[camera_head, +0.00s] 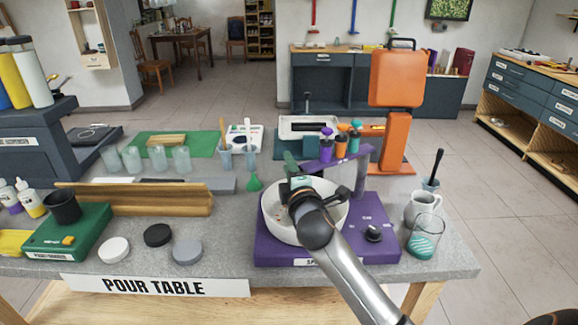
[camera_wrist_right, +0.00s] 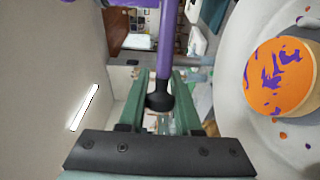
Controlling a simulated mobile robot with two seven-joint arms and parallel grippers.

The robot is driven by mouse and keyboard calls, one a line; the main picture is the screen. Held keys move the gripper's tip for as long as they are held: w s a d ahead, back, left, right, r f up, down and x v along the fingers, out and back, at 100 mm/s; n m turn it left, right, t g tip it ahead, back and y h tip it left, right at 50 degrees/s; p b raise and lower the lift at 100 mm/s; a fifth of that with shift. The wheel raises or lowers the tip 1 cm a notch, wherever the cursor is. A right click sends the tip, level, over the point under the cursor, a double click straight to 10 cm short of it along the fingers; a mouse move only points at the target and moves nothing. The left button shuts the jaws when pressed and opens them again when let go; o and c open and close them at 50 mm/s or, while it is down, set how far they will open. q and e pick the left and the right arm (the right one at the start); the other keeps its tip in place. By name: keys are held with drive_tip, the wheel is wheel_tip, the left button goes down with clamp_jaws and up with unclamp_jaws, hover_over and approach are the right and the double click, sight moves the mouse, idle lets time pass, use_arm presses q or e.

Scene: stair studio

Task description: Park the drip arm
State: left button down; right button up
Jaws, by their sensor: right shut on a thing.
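The purple drip arm (camera_head: 338,157) rises from a post at the back right of the purple spin base (camera_head: 275,244) and reaches left over the back of the white bowl (camera_head: 271,222). Small purple, orange and teal bottles stand along it. My right gripper (camera_head: 299,183) is over the bowl's back left, below the arm's free end. In the right wrist view, its green fingers (camera_wrist_right: 172,100) are shut on the black knob (camera_wrist_right: 160,100) of a purple rod (camera_wrist_right: 170,45). An orange disc with purple splashes (camera_wrist_right: 280,77) lies in the bowl. My left gripper is out of view.
A tall orange stand (camera_head: 396,90) rises behind. A green funnel (camera_head: 254,182) and several clear cups (camera_head: 157,158) are left. Lids (camera_head: 187,251) lie at front left.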

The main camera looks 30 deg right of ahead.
clamp_jaws()
idle(0.8)
